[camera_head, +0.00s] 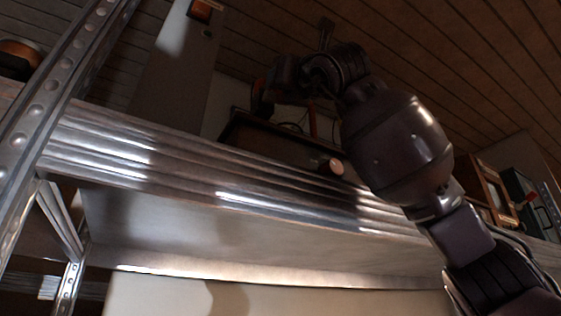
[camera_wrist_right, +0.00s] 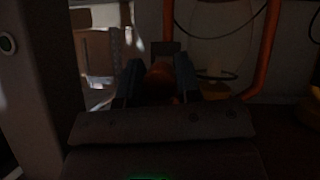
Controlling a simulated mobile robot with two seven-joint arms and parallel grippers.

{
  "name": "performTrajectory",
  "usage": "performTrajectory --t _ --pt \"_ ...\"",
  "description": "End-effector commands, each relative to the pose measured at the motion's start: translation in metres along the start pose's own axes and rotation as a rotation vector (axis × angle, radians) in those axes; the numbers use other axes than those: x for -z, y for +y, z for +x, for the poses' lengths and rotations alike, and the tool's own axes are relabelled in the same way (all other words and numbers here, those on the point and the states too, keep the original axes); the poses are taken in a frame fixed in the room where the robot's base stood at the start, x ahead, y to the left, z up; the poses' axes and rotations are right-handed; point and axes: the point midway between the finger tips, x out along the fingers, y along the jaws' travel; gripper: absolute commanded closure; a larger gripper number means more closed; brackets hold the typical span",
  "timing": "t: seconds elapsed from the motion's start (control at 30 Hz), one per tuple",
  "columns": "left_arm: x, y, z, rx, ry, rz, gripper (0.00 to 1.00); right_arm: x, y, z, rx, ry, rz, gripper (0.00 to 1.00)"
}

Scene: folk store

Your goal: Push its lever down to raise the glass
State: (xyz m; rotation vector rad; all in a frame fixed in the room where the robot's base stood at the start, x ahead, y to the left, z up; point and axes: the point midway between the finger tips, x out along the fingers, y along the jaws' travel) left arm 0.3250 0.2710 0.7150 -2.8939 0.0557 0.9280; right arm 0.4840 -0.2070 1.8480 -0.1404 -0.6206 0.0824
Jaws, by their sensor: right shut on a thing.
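My right arm reaches up over the metal shelf in the head view. Its right gripper (camera_head: 264,98) is over the shelf, in shadow. In the right wrist view, its two dark fingers (camera_wrist_right: 160,82) are closed around a small dark orange-brown piece (camera_wrist_right: 160,73). This piece may be the lever, but its shape is mostly hidden. An orange tube (camera_wrist_right: 264,50) rises to the right of the fingers; an orange upright (camera_head: 312,121) also shows in the head view. A dark box-like thing (camera_head: 262,135) stands behind the shelf edge. I cannot make out the glass. My left gripper is out of view.
The shiny shelf edge (camera_head: 210,165) crosses below my right arm. A metal post (camera_head: 48,95) stands at the left, and a tall grey panel (camera_head: 175,75) behind it. A wooden-framed case (camera_head: 487,190) stands at the right. A round pale knob (camera_head: 334,167) shows above the shelf edge.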

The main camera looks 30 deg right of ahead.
Motion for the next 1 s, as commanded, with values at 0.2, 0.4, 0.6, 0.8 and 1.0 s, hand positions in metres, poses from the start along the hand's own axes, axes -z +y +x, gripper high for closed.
performTrajectory --t 0.2,0.4,0.6,0.8,1.0 --pt "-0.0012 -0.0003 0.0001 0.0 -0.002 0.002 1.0 0.001 0.0009 -0.0001 -0.001 -0.006 -0.001 0.92" --pt "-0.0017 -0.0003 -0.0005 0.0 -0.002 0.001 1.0 0.0008 0.0009 -0.0002 -0.001 -0.006 -0.001 0.92" --pt "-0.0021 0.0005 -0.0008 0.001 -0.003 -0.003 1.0 0.0007 0.0007 -0.0001 0.0 -0.006 -0.001 0.44" --pt "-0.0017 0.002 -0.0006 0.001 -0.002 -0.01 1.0 0.0005 0.0005 -0.0002 0.0 -0.006 -0.001 0.44" --pt "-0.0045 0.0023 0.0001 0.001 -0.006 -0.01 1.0 0.0015 0.0004 -0.0091 -0.001 -0.007 -0.001 0.44"
